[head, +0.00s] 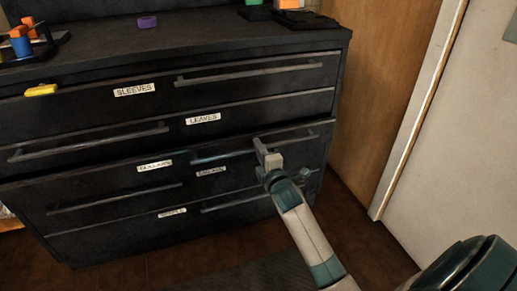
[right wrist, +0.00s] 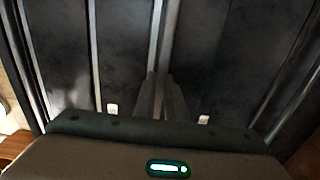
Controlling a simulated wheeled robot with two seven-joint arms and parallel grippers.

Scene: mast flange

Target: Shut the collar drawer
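The collar drawer (head: 110,177) is a dark drawer front in the cabinet's middle, with a pale label (head: 154,165) that reads roughly COLLARS. It seems to stand slightly proud of the drawer above; how far is hard to tell. Its long bar handle (head: 222,155) runs to the right of the label. My right gripper (head: 262,148) is at this handle, right of its middle. In the right wrist view its fingers (right wrist: 161,82) are close together, one each side of the bar (right wrist: 155,42), and appear shut on it. My left gripper is not in view.
Drawers labelled SLEEVES (head: 134,90) and LEAVES (head: 202,118) are above, more drawers below. On the cabinet top are a purple ring (head: 147,22) and coloured items. A wooden panel (head: 385,80) and pale door stand right.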

